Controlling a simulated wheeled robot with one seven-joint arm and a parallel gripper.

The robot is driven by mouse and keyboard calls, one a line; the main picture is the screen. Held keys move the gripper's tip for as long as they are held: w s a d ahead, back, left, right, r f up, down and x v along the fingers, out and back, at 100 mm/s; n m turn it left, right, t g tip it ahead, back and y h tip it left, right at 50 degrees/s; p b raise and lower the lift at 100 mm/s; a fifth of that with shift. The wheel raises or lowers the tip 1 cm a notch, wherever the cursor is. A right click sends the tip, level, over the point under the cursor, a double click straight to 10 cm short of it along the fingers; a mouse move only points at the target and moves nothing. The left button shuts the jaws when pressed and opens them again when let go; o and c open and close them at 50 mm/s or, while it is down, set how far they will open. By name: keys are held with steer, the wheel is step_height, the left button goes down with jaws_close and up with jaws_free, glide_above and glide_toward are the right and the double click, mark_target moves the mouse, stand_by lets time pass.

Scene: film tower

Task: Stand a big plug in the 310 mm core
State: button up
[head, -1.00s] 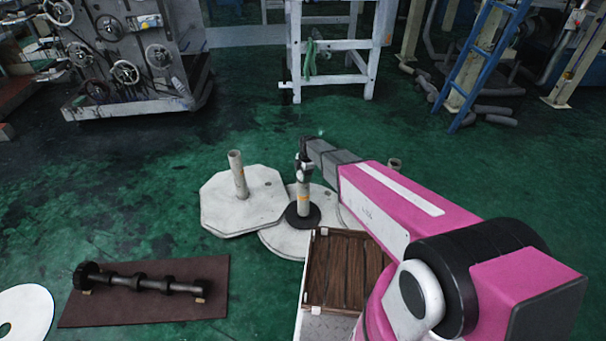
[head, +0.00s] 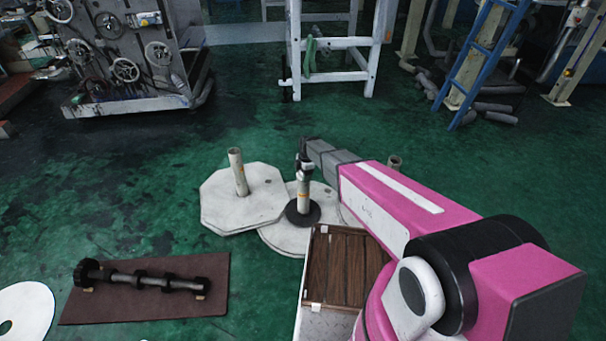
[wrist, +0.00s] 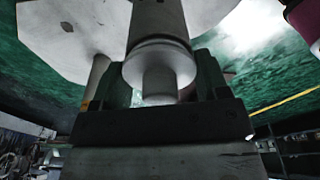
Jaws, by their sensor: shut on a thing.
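My gripper (head: 304,160) is at the top of the middle upright core (head: 303,194), which stands on a pale board with a black ring around its foot. In the wrist view my gripper (wrist: 162,78) is shut on a pale plug (wrist: 160,62), with a dark finger on each side of its stub. The plug's wide flange lies against or very near the end of the core (wrist: 157,20); I cannot tell if they touch. The plug and core look in line. No marking for 310 mm is legible.
Another core (head: 238,172) stands on an octagonal board at left. A third core (head: 394,163) is partly hidden behind my arm. A wooden-slatted crate (head: 340,265) is close in front. A dark shaft lies on a brown mat (head: 110,315).

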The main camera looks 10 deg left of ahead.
steer(key=shift+f, duration=0.2)
steer(key=o, duration=1)
steer(key=shift+r, duration=0.1)
steer(key=r, duration=0.3)
steer(key=d+r, duration=0.1)
steer(key=r, duration=0.3)
steer(key=w+r, duration=0.1)
steer(key=r, duration=0.2)
steer(key=shift+d+r, duration=0.15)
steer(key=shift+r, duration=0.1)
